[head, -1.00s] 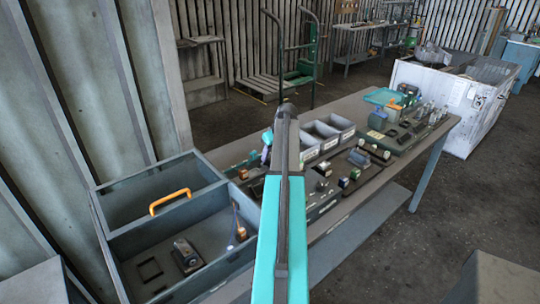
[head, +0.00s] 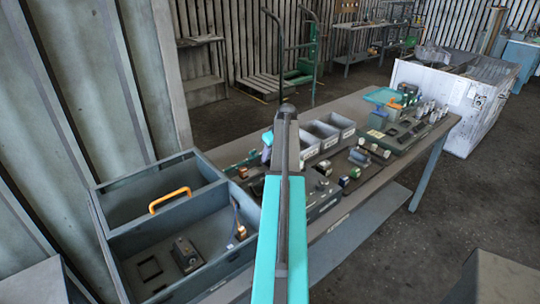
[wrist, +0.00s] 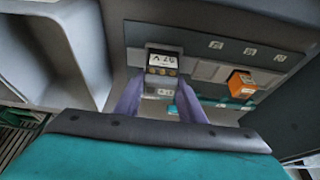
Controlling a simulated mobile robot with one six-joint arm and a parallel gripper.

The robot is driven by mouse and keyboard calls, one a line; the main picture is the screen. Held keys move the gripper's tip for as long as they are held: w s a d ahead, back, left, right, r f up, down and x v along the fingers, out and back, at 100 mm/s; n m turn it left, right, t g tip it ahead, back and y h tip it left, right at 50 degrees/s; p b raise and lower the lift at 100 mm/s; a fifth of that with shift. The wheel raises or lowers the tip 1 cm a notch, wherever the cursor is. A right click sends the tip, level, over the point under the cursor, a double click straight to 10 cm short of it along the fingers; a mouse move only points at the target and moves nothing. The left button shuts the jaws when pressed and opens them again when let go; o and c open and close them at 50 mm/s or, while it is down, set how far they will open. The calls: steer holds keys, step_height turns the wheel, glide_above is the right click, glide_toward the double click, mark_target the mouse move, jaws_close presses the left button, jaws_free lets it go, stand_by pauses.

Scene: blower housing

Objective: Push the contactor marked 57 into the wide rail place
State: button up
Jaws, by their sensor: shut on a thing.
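The contactor marked 57 (wrist: 163,62) is a dark block with a pale label, seen in the wrist view at the far ends of my gripper's fingers. My gripper (wrist: 163,82) is shut on it, with one purple finger on each side. It is over or at the grey strip of the board (wrist: 205,70); I cannot tell whether it is seated. The wide rail place cannot be made out, and the contactor may cover it. In the head view my arm hides the contactor, and only a little of my gripper (head: 266,153) shows.
An orange block (wrist: 241,84) stands on the board, right of the contactor. Grey bins (head: 322,133) stand behind the board on the bench. A large grey box with an orange handle (head: 170,201) is at the left. More parts lie farther right on the bench.

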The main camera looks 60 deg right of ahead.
steer(key=shift+f, duration=0.35)
steer(key=o, duration=1.1)
steer(key=shift+s+r, duration=0.1)
steer(key=shift+r, duration=0.05)
steer(key=shift+b+v, duration=1.9)
steer(key=shift+v, duration=4.85)
